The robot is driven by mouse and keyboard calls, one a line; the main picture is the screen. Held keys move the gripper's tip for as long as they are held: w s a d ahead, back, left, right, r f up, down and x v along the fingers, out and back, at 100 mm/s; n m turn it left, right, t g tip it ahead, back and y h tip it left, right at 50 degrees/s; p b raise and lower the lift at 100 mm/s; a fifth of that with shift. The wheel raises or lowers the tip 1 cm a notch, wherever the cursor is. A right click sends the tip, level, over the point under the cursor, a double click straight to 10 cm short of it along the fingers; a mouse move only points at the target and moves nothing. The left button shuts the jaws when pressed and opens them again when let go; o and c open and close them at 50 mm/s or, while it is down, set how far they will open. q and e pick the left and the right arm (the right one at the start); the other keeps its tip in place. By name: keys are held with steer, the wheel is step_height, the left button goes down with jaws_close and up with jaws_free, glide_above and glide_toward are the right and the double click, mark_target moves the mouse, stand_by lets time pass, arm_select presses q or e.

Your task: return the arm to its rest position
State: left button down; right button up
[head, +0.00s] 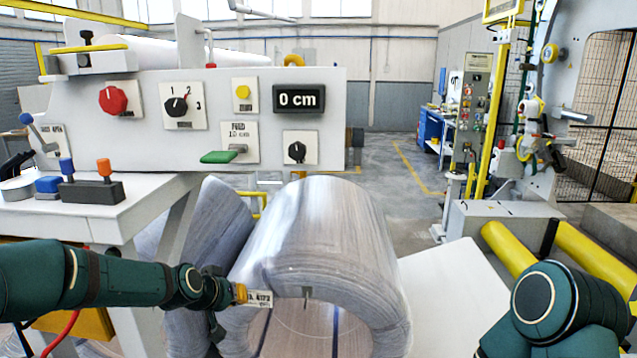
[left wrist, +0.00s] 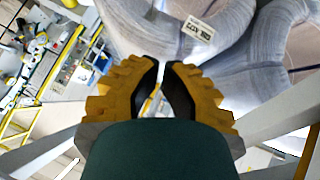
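My left arm (head: 110,278) comes in from the left, low over the front. Its gripper (head: 238,294) is beside the near face of a large wrapped coil (head: 325,220). In the left wrist view, the two yellow and black fingers (left wrist: 164,66) are drawn nearly together, with only a thin gap and nothing held between them. A white label (left wrist: 195,32) lies on the coil's wrapping past the fingertips; it also shows in the head view (head: 258,298). My right arm (head: 560,308) shows only as a folded dark green joint at the lower right; its gripper is out of view.
A control panel (head: 210,100) with knobs and a "0 cm" display (head: 299,99) stands behind the coil. A white table (head: 120,205) with a lever box (head: 90,190) is at left. Yellow rollers (head: 590,258) are at right.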

arm_select(q)
steer(key=s+d+f+g+b, duration=0.1)
steer(key=s+d+f+g, duration=0.15)
steer(key=s+f, duration=0.5)
steer(key=s+d+f+g, duration=0.1)
steer(key=s+d+f, duration=0.25)
steer(key=f, duration=0.65)
steer(key=s+d+f+g, duration=0.1)
steer(key=s+f, duration=0.4)
steer(key=s, duration=0.3)
steer(key=s+d+f+g+b, duration=0.1)
steer(key=s+d+f+g, duration=0.1)
steer(key=s+f, duration=0.4)
steer(key=s, duration=0.3)
steer(key=shift+s+n, duration=0.3)
